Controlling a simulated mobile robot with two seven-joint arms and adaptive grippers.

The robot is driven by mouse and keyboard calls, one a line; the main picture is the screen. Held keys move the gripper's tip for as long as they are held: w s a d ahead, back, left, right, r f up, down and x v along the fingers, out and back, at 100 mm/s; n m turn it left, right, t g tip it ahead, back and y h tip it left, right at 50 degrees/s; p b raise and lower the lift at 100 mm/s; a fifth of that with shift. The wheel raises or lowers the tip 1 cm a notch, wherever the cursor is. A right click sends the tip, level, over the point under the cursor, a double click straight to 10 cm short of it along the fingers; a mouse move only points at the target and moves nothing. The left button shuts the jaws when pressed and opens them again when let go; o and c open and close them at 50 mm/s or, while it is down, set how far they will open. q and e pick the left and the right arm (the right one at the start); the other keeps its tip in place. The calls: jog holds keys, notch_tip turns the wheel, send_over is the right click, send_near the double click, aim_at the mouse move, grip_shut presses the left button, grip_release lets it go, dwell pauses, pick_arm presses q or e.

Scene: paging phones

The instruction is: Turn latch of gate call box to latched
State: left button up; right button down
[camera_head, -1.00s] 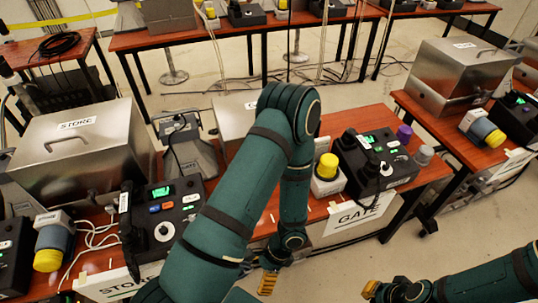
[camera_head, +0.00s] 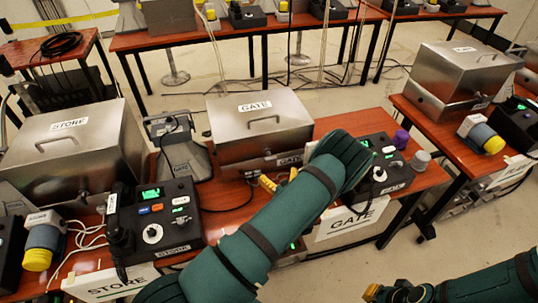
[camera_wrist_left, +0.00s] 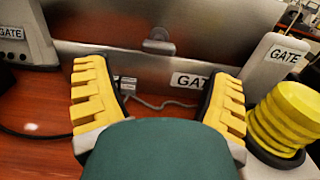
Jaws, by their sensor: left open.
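The gate call box (camera_head: 228,130) is a silver metal box with a handled lid and a GATE label, standing on the middle table; its lid looks shut. In the left wrist view its front (camera_wrist_left: 100,25) fills the top, with a small grey latch (camera_wrist_left: 158,42) at the middle. I cannot tell the latch's setting. My left gripper (camera_head: 280,180) is open and empty, just in front of the box. In the left wrist view its yellow fingers (camera_wrist_left: 160,85) spread below the latch, apart from it. My right gripper (camera_head: 385,293) is low at the bottom edge, partly shown.
A yellow-capped cylinder (camera_wrist_left: 283,120) stands close to the right finger. The gate phone console (camera_head: 385,175) is right of my left arm, partly hidden. A STORE box (camera_head: 75,150) and console (camera_head: 155,220) stand left. A grey GATE stand (camera_head: 180,150) is beside the call box.

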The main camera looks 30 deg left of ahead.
aim_at(271, 159)
pick_arm(q)
jog(key=x, duration=1)
jog(key=shift+b, duration=0.3)
jog(key=shift+f, duration=0.1)
jog(key=c, duration=1.3)
